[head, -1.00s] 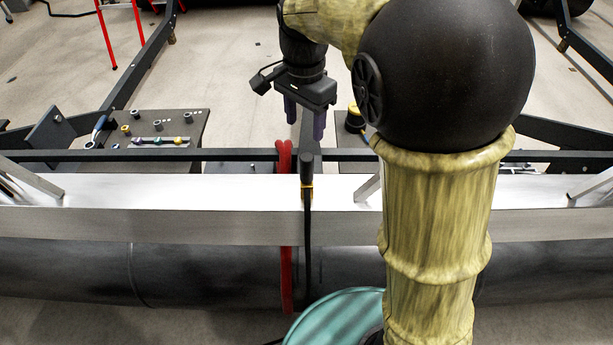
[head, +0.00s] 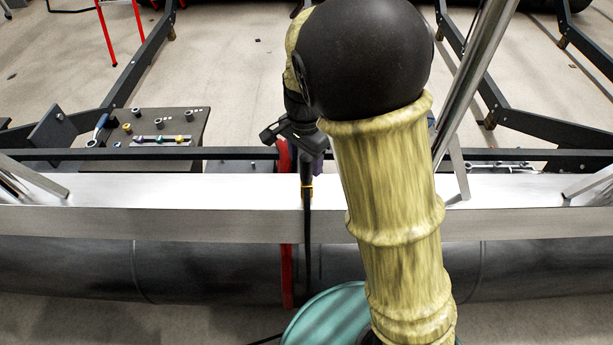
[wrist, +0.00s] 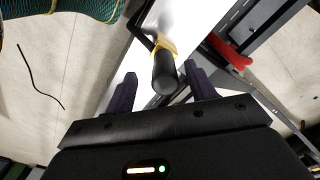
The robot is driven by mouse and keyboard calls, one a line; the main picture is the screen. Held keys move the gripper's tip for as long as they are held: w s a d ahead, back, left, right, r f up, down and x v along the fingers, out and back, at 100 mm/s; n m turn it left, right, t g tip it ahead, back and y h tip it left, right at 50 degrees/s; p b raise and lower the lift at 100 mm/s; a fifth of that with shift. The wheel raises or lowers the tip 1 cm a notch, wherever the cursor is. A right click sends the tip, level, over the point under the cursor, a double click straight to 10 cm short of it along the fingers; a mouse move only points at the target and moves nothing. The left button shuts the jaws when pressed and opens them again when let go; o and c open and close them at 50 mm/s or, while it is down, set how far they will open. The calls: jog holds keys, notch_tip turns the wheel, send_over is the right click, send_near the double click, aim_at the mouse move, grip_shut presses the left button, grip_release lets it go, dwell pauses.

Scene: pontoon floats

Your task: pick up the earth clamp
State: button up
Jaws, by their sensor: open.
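The earth clamp appears to be the black handle with a yellow band (head: 307,190) on the silver beam (head: 200,192), with a thin black length hanging down the beam's front. In the wrist view its round black handle (wrist: 164,74) points toward my gripper (wrist: 160,85) and shows between the two purple fingers. My gripper is open, its fingers apart on either side of the handle in that picture. I cannot tell whether they touch it. In the head view my gripper (head: 306,160) is just above and behind the handle, partly hidden by my arm.
A red strap or hose (head: 286,270) runs down just left of the clamp; it also shows in the wrist view (wrist: 230,52). A dark plate with small fittings (head: 185,120) lies behind the beam at left. A teal round object (head: 325,318) is below. The beam's left stretch is clear.

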aim_at(306, 169)
jog(key=f+p, duration=0.1)
jog(key=f, duration=0.1)
jog(key=w+f+p, duration=0.1)
jog(key=f, duration=0.1)
jog(key=shift+d+f, duration=0.15)
jog(key=shift+d, duration=0.05)
jog(key=shift+f, duration=0.45)
grip_shut()
